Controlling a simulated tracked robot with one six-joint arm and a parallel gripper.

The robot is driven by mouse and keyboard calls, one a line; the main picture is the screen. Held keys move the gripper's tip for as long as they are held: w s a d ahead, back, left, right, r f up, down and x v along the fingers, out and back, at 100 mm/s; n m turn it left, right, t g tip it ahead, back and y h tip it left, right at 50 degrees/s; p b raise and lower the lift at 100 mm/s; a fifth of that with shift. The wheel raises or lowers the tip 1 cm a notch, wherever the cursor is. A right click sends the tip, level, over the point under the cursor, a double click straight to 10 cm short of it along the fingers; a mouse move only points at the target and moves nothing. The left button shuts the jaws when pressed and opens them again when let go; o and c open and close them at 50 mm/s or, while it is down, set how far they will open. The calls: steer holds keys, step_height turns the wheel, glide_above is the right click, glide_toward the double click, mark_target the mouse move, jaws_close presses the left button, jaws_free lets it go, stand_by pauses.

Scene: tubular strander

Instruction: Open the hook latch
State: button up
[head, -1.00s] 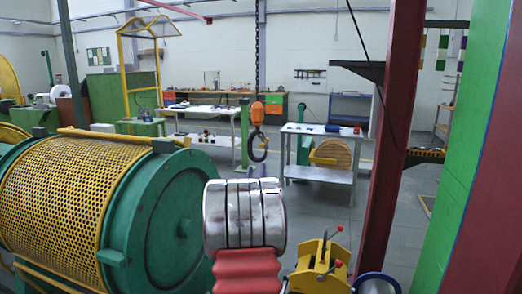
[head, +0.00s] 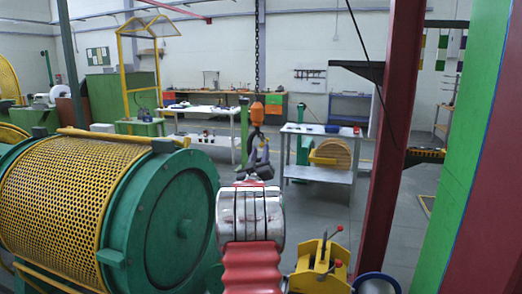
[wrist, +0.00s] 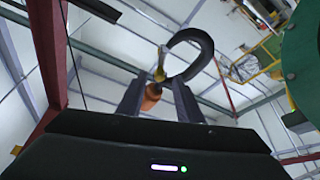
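The dark hook (wrist: 198,42) curves above my fingertips in the wrist view, its orange block (wrist: 151,96) showing between the fingers. A small brass-coloured piece (wrist: 161,62), apparently the latch, spans the hook's mouth just beyond the fingertips. In the head view the orange block (head: 257,113) hangs on a chain, with the hook (head: 258,138) below it, partly hidden by my gripper (head: 257,158). My gripper also shows in the wrist view (wrist: 160,78); its two fingers are apart with nothing held. I cannot tell whether a finger touches the latch.
A green drum with a yellow mesh guard (head: 67,188) stands at left. A yellow device with red-knobbed levers (head: 320,268) is at lower right, near a dark red column (head: 395,120). A grey table (head: 320,176) stands behind the hook. The air around the hook looks clear.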

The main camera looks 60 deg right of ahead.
steer(key=shift+x, duration=1.35)
jaws_close()
